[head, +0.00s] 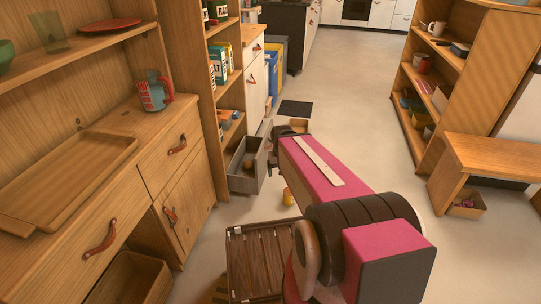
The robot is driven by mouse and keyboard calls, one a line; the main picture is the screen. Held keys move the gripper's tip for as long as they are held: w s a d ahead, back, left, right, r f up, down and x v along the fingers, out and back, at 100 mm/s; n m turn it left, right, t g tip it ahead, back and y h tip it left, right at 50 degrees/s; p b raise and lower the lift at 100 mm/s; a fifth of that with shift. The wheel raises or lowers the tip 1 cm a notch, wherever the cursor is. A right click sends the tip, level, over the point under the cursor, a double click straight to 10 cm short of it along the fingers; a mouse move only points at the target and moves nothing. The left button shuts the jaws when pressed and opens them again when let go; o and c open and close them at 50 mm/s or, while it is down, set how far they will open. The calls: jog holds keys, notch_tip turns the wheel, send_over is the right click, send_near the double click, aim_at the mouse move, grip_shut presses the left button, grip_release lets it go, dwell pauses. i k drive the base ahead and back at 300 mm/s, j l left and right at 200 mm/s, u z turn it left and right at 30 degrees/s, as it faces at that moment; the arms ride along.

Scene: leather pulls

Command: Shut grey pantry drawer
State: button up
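The grey pantry drawer (240,182) stands pulled out at the bottom of the tall wooden pantry shelf (197,90), left of the picture's middle. Its open top shows a few small brownish items inside. My pink and black arm reaches from the lower right towards the drawer. The dark end of my arm, with my gripper (286,131), is just right of the drawer's far end. The fingers are too small and partly hidden to read, and I cannot tell whether they touch the drawer.
A wooden cabinet with a tray (75,170) fills the left. A bookshelf (475,60) and bench (490,155) stand right. The middle floor is clear.

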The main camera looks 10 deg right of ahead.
aim_at(255, 150)
jog(key=l+u, duration=0.25)
jog(key=l, duration=0.5)
jog(key=i+l, duration=0.3)
jog(key=i, duration=0.15)
jog(key=i+l+u, duration=0.1)
jog(key=i+l, duration=0.15)
jog(key=i, duration=0.15)
